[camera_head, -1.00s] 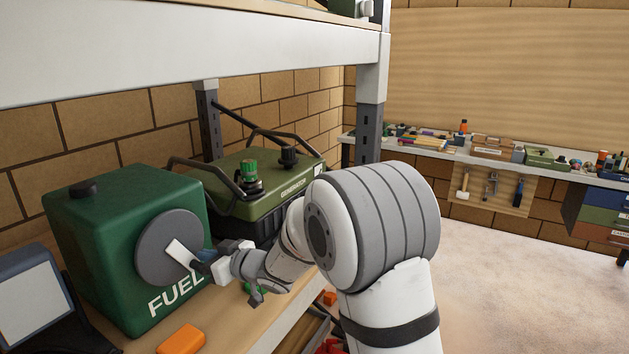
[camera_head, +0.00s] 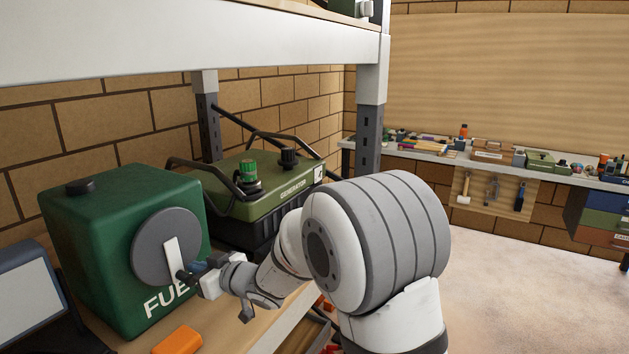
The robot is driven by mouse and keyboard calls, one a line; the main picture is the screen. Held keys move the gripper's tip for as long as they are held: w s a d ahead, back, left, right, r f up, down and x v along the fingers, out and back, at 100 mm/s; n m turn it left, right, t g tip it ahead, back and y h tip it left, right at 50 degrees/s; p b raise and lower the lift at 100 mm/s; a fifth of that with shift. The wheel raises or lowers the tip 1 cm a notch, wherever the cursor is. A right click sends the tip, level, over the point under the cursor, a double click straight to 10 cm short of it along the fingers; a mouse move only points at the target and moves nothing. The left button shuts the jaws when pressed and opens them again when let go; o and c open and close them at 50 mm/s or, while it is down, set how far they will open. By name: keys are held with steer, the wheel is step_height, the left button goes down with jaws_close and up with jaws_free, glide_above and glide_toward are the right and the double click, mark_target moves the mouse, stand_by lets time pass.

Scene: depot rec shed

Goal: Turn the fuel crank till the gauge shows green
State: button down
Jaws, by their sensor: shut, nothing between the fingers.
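The green fuel box (camera_head: 92,225) stands on the shelf at the left, with "FUEL" partly covered on its front. A round grey disc (camera_head: 150,250) on that front carries the white crank arm (camera_head: 172,254), which points down and slightly right. My gripper (camera_head: 188,273) is at the crank's lower end, its fingers shut with nothing held between them. Whether they touch the crank's handle is too small to tell. I cannot make out a gauge face or a green reading on it.
A green generator (camera_head: 270,190) with black handles stands just behind my forearm. An orange block (camera_head: 178,341) lies near the shelf's front edge, and a dark-framed panel (camera_head: 30,305) is at lower left. A shelf beam (camera_head: 180,45) crosses overhead. Open floor (camera_head: 520,285) lies right.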

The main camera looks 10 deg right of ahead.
mark_target(187, 276)
steer(key=shift+s+a+f, duration=0.3)
steer(key=shift+s+a, duration=0.05)
steer(key=shift+s, duration=0.05)
steer(key=shift+s+a+f+b, duration=0.2)
steer(key=shift+s+a+b, duration=0.4)
steer(key=shift+b, duration=0.1)
steer(key=shift+s+a+r, duration=0.1)
steer(key=shift+s, duration=0.1)
steer(key=shift+s+a+r+b, duration=0.1)
steer(key=shift+s+a+b, duration=0.3)
steer(key=shift+s+a, duration=0.25)
steer(key=shift+s+r, duration=0.1)
steer(key=shift+s, duration=0.1)
